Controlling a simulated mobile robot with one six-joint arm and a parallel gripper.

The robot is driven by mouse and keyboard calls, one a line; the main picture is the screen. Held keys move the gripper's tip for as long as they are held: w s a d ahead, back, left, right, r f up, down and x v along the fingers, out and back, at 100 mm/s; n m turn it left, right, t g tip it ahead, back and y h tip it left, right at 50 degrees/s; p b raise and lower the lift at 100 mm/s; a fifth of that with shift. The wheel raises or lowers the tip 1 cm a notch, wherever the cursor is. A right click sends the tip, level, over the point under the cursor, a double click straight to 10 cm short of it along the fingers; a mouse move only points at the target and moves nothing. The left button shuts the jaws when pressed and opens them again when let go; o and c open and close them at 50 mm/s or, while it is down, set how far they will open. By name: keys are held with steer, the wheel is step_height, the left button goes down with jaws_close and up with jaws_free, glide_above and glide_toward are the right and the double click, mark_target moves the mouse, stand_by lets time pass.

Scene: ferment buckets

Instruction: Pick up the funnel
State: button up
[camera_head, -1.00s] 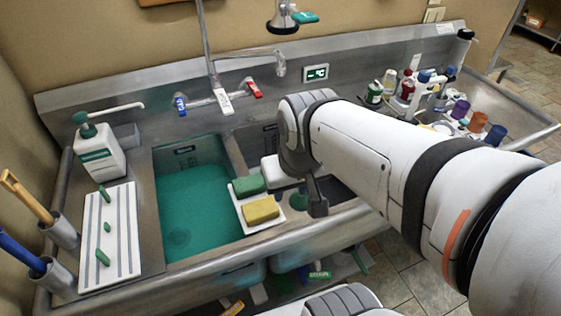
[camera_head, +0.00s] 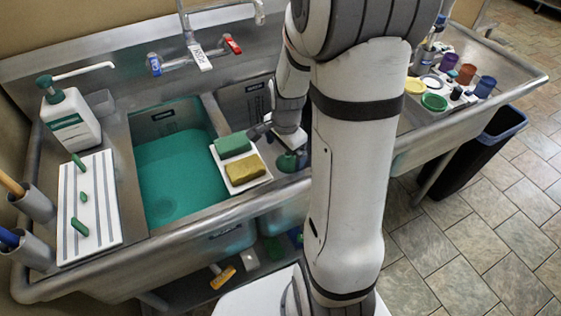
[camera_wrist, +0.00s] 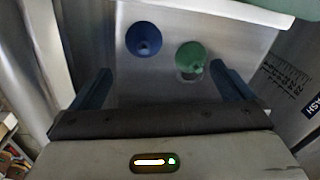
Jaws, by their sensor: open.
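Two funnels lie in the steel sink basin under my gripper, seen from above in the wrist view: a blue funnel (camera_wrist: 144,38) and a green funnel (camera_wrist: 190,57) to its right. My gripper (camera_wrist: 163,88) is open and empty, its two dark fingers spread wide. Both funnels show beyond the fingertips, apart from them. In the head view my gripper (camera_head: 267,128) hangs over the right basin, partly hidden by my arm. A green item (camera_head: 287,162), probably the green funnel, shows in that basin; the blue one cannot be made out there.
The left basin (camera_head: 180,175) holds teal liquid. A white tray (camera_head: 240,165) with green and yellow sponges sits on the divider, close to my gripper. Basin walls (camera_wrist: 285,90) surround the funnels. A soap bottle (camera_head: 70,118) stands at left; cups (camera_head: 485,86) stand at right.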

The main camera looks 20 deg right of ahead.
steer(key=d+f+m, duration=0.1)
steer(key=f, duration=0.2)
steer(key=w+d+f+m+b, duration=0.1)
steer(key=f+m, duration=0.1)
steer(key=f, duration=0.2)
steer(key=d+f+m, duration=0.1)
steer(key=f+m, duration=0.1)
steer(key=f, duration=0.2)
steer(key=shift+w+d+f+g+b, duration=0.15)
steer(key=shift+w+d+g+b, duration=0.1)
steer(key=shift+w+g+b, duration=0.05)
steer(key=shift+s+f+m, duration=0.55)
steer(key=shift+f+m, duration=0.1)
steer(key=shift+m, duration=0.25)
steer(key=shift+s+a+f+g, duration=0.15)
steer(key=shift+s+f+g, duration=0.1)
steer(key=shift+g, duration=0.05)
steer(key=shift+f, duration=0.35)
steer(key=shift+s+f, duration=0.15)
steer(key=shift+f, duration=3.25)
steer(key=shift+c, duration=0.2)
steer(key=c, duration=1)
steer(key=shift+r, duration=0.1)
